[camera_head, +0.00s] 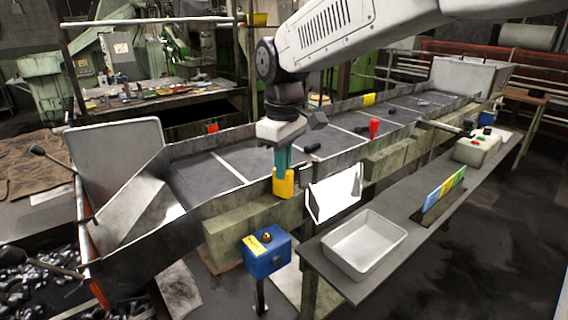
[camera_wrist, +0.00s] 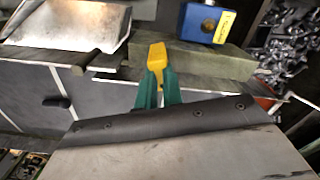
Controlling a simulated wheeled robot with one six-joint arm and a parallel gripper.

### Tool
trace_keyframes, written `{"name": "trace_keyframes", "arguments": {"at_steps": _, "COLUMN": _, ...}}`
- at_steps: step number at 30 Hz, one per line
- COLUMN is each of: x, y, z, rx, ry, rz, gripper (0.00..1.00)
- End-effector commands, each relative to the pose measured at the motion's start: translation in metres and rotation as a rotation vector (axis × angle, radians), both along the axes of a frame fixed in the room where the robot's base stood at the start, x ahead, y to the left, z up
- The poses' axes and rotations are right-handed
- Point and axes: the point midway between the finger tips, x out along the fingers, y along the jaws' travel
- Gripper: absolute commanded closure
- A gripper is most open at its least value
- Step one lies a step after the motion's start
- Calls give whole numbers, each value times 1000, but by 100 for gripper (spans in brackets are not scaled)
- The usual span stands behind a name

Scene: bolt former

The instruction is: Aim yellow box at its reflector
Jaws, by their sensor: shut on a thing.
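The yellow box (camera_head: 283,184) is at the near side wall of the long conveyor trough (camera_head: 205,175). My gripper (camera_head: 283,163) reaches down from above, its green fingers shut on the yellow box. In the wrist view the yellow box (camera_wrist: 157,56) shows between the green fingertips of my gripper (camera_wrist: 159,82), near the wall edge. A small orange-red piece (camera_head: 212,128) and a yellow piece (camera_head: 369,99) sit on the far wall of the trough. I cannot tell which of them is the reflector, nor exactly where the yellow box faces.
A blue box with a yellow label (camera_head: 266,254) stands on a post in front. A bright white panel (camera_head: 335,192) is right of my gripper. A tray (camera_head: 364,244) rests on the near bench. A red piece (camera_head: 374,128) stands on the near wall. Dark bolts lie in the trough.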

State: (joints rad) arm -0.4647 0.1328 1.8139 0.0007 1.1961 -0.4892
Motion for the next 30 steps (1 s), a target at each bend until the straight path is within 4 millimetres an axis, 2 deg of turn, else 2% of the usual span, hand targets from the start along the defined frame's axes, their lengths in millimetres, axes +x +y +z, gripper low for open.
{"name": "trace_keyframes", "arguments": {"at_steps": 9, "x": 1, "y": -1, "z": 1, "rx": 0, "ry": -4, "rz": -324, "gripper": 100}}
{"name": "trace_keyframes", "arguments": {"at_steps": 20, "x": 2, "y": -1, "z": 1, "rx": 1, "ry": -5, "rz": -362, "gripper": 100}}
{"name": "trace_keyframes", "arguments": {"at_steps": 23, "x": 1, "y": -1, "z": 1, "rx": 1, "ry": -5, "rz": -362, "gripper": 72}}
{"name": "trace_keyframes", "arguments": {"at_steps": 24, "x": 1, "y": -1, "z": 1, "rx": 1, "ry": -5, "rz": -361, "gripper": 70}}
{"name": "trace_keyframes", "arguments": {"at_steps": 30, "x": 1, "y": 0, "z": 1, "rx": 0, "ry": -3, "rz": -359, "gripper": 70}}
